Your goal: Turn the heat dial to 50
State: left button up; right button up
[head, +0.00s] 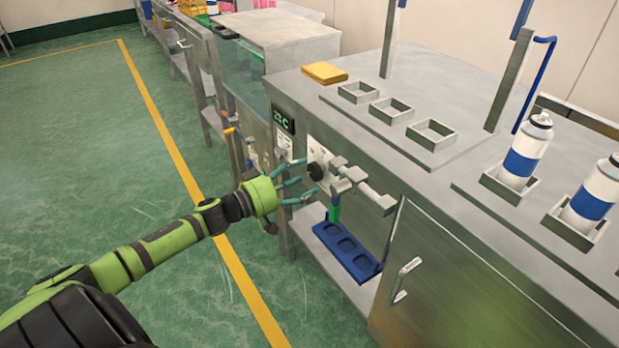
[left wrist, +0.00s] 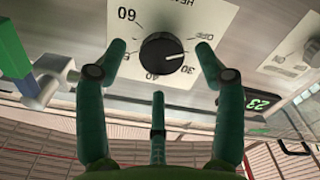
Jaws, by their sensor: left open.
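The heat dial (head: 316,171) is a round black knob on a white plate on the front of the metal bench. In the left wrist view the dial (left wrist: 162,54) shows its white pointer toward the right, between 30 and OFF. Marks 60, 40 and 30 are readable; 50 is hidden or partly covered by a finger. My left gripper (head: 307,177) is open in front of the dial. In the left wrist view its fingertips (left wrist: 160,50) stand on either side of the knob; I cannot tell whether they touch it. My right gripper is not in view.
A green display (head: 283,119) reads about 23 C. Grey clamp-like fittings (head: 350,179) stick out right of the dial, with a blue tray (head: 347,250) below. The green floor at left is clear.

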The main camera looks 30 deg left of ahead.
pick_arm(q)
jog(key=shift+x, duration=1.4)
jog(key=c, duration=1.1)
jog(key=shift+c, duration=0.2)
